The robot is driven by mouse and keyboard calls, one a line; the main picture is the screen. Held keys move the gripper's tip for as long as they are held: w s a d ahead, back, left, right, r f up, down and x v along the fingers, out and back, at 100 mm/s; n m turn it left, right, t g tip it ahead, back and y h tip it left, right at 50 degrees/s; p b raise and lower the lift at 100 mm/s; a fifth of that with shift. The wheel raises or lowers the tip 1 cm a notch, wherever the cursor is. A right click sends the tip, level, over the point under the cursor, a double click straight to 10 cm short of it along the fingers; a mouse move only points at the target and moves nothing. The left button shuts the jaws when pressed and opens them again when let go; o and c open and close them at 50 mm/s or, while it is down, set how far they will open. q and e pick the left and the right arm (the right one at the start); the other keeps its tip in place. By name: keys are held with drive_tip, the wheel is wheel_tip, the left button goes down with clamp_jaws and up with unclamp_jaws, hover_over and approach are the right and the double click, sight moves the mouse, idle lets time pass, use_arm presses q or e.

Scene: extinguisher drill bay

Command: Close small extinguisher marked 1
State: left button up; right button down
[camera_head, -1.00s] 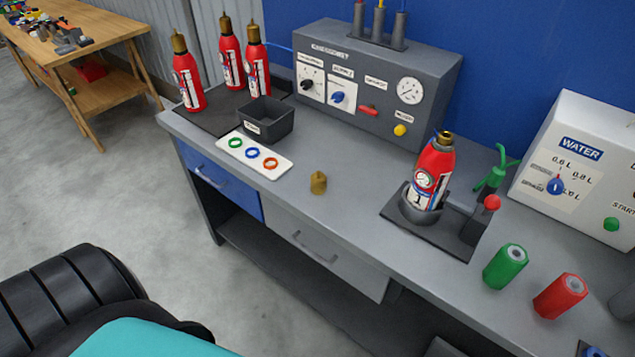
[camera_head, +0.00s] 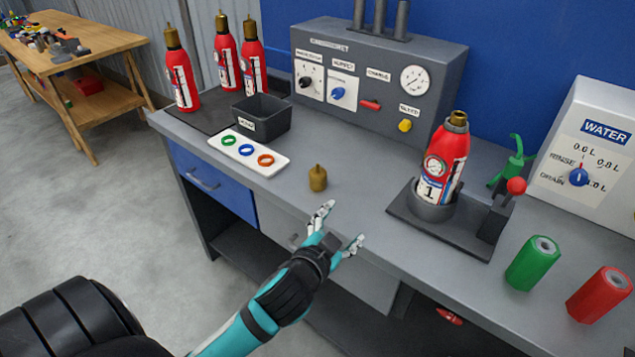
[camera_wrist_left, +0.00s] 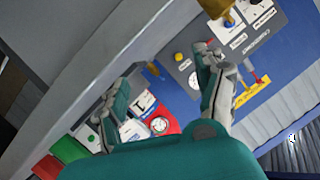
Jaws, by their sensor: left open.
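The small red extinguisher marked 1 (camera_head: 447,165) stands in a dark round holder (camera_head: 433,211) on the bench, with a brass neck showing a dark opening on top. It also shows in the left wrist view (camera_wrist_left: 176,128). A loose brass cap (camera_head: 318,179) stands upright on the bench to its left; a brass piece, likely this cap, shows at the top of the wrist view (camera_wrist_left: 217,8). My left gripper (camera_head: 342,226) is open and empty, over the bench's front edge, just in front and to the right of the cap, apart from it. My right gripper is not in view.
A tray with green, blue and orange rings (camera_head: 246,152), a dark bin (camera_head: 262,118) and several capped extinguishers stand left. A control box (camera_head: 380,80) is behind. A green cylinder (camera_head: 532,263) and a red one (camera_head: 601,294) stand right. Bench between cap and holder is clear.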

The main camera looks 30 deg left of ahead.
use_arm(q)
drive_tip(key=w+d+r+m+t+h, duration=0.2)
drive_tip(key=d+r+m+t+h, duration=0.3)
drive_tip(key=r, duration=0.5)
drive_tip(key=w+d+r+m+t+h, duration=0.2)
drive_tip(key=d+r+m+h, duration=0.3)
drive_tip(key=r+m, duration=0.4)
drive_tip(key=s+d+r+m+g+h, duration=0.25)
drive_tip(key=d+m+g+h, duration=0.35)
drive_tip(key=m+g+h, duration=0.6)
drive_tip(key=w+a+f+m+g+y, duration=0.3)
drive_tip(key=a+f+m+g+y, duration=0.2)
drive_tip(key=f+m+y, duration=0.35)
drive_tip(key=w+a+r+n+y, duration=0.1)
drive_tip(key=a+n+y, duration=0.4)
drive_tip(key=a+y, duration=0.7)
drive_tip(key=a, duration=1.1)
drive_tip(key=shift+a+r, duration=0.2)
drive_tip(key=shift+a, duration=0.15)
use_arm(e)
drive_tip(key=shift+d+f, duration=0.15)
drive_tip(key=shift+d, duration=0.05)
